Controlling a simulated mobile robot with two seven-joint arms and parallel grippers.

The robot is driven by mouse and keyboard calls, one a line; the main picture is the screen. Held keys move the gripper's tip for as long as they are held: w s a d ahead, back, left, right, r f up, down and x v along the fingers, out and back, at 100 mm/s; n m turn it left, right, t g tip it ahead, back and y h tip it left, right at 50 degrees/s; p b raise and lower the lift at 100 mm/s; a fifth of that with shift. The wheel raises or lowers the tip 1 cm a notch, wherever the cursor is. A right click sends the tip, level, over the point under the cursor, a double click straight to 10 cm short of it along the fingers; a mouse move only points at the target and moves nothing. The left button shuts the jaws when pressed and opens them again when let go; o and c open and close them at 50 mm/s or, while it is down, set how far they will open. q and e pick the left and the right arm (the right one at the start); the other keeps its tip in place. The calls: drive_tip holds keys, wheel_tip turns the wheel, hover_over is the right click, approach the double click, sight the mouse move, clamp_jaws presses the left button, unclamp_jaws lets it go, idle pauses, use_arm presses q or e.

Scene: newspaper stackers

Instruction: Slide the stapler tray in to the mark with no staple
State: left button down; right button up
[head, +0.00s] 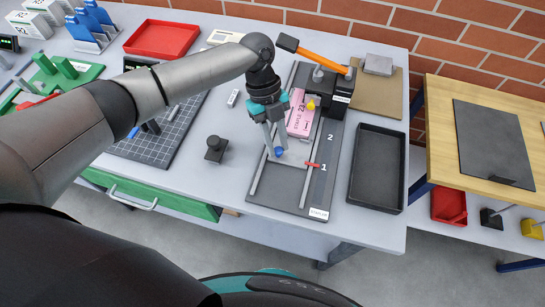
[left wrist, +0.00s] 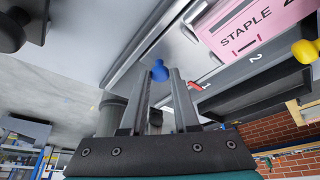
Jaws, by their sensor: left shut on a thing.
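The stapler base (head: 329,184) is a dark plate labelled STAPLER, with two pale rails and white marks 1 and 2 on its right strip. A pink booklet (head: 301,116) printed STAPLE lies between the rails; it also shows in the left wrist view (left wrist: 245,28). A blue knob (head: 279,152) sits at the near part of the tray. A red pointer (head: 313,165) is beside mark 1. The black stapler head (head: 340,88) with its orange lever (head: 322,58) raised stands at the far end. My left gripper (head: 275,147) is shut on the blue knob (left wrist: 159,71). My right gripper is out of view.
A yellow knob (head: 311,104) stands beside the booklet. A black tray (head: 377,168) lies right of the stapler and a brown board (head: 377,93) behind it. A small black knobbed block (head: 215,149) is on the left. A red tray (head: 162,39) is at the back.

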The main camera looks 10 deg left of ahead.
use_arm(q)
drive_tip(key=shift+w+f, duration=0.1)
drive_tip(key=shift+w, duration=0.4)
drive_tip(key=shift+s, duration=0.2)
drive_tip(key=c, duration=0.7)
unclamp_jaws()
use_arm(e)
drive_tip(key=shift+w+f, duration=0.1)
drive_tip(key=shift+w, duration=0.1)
use_arm(q)
drive_tip(key=shift+o, duration=0.2)
drive_tip(key=shift+r, duration=0.2)
drive_tip(key=v, duration=1.5)
drive_tip(key=shift+a, duration=0.1)
